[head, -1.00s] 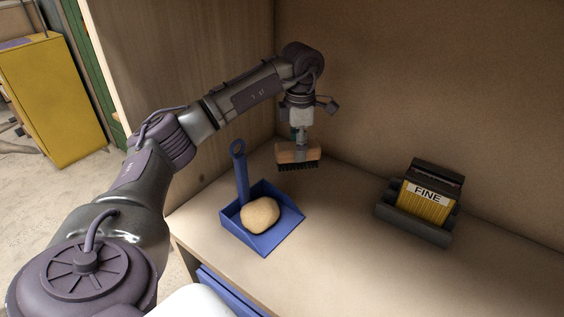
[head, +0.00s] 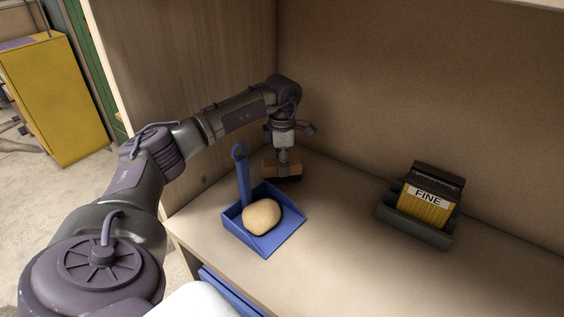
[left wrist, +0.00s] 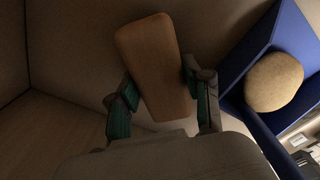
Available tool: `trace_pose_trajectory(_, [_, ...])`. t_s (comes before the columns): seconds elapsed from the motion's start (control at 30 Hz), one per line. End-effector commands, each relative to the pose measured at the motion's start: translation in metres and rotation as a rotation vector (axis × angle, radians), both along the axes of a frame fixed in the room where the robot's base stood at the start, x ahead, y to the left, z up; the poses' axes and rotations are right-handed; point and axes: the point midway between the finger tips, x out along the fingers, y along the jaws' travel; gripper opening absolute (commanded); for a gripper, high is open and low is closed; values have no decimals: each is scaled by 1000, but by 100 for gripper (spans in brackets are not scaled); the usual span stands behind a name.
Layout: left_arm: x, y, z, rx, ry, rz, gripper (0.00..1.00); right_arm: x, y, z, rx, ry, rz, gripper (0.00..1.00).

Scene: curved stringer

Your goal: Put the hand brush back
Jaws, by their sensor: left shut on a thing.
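The hand brush (head: 268,169) has a wooden block with dark bristles below. My left gripper (head: 283,166) points down and is shut on the brush behind the blue dustpan. In the left wrist view the wooden block (left wrist: 152,65) lies between the two green-padded fingers (left wrist: 163,102). The bristles are mostly hidden now, and I cannot tell whether they touch the shelf. The blue dustpan (head: 286,240) rests on the shelf with its handle up and a round tan lump (head: 262,217) in it. My right gripper is not in view.
A dark holder (head: 415,229) with a yellow block labelled FINE (head: 428,204) stands to the right. The wooden shelf (head: 340,235) is clear between it and the dustpan. A side panel and back wall enclose the corner. A yellow cabinet (head: 55,100) stands far left.

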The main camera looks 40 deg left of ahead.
Motion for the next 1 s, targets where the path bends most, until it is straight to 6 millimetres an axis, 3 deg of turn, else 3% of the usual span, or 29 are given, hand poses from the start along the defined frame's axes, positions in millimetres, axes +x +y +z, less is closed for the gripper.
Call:
trace_pose_trajectory(0.1, [0,0,-4,-1,-1,0,17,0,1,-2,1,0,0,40])
trace_pose_trajectory(0.13, [0,0,-3,0,0,0,54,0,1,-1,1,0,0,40])
trace_pose_trajectory(0.27, [0,0,-3,0,0,0,74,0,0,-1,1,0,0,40])
trace_pose_trajectory(0.67, [0,0,4,0,-1,0,74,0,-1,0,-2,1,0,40])
trace_pose_trajectory(1.0, [1,-1,71,0,-5,-1,74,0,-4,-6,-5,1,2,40])
